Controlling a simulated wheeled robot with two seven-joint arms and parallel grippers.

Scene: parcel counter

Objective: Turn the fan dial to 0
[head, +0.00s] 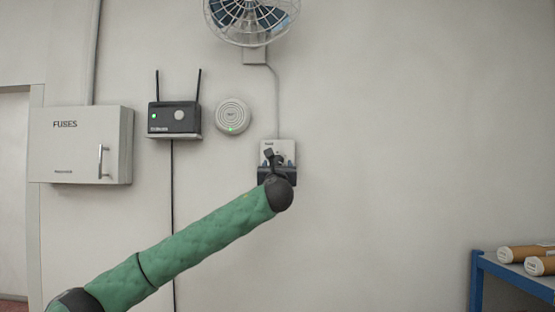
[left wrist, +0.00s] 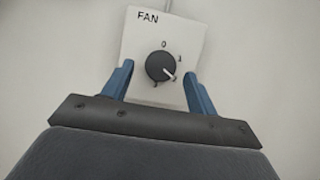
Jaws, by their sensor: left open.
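The fan dial (left wrist: 160,66) is a dark round knob on a white plate marked FAN (left wrist: 190,38). Its white pointer aims down and right, at the 2, whose mark is partly hidden. The 0 is at the top and the 1 at the right. My left gripper (left wrist: 160,72) is open, its blue fingers on either side of the knob, apart from it. In the head view my left gripper (head: 277,168) is in front of the lower part of the plate (head: 268,146) and hides much of it. My right gripper is not in view.
A wall fan (head: 250,15) hangs above the plate, joined by a conduit. A round white device (head: 233,115), a black router (head: 174,117) and a fuse box (head: 80,145) are on the wall to the left. A blue shelf with tubes (head: 485,265) stands at lower right.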

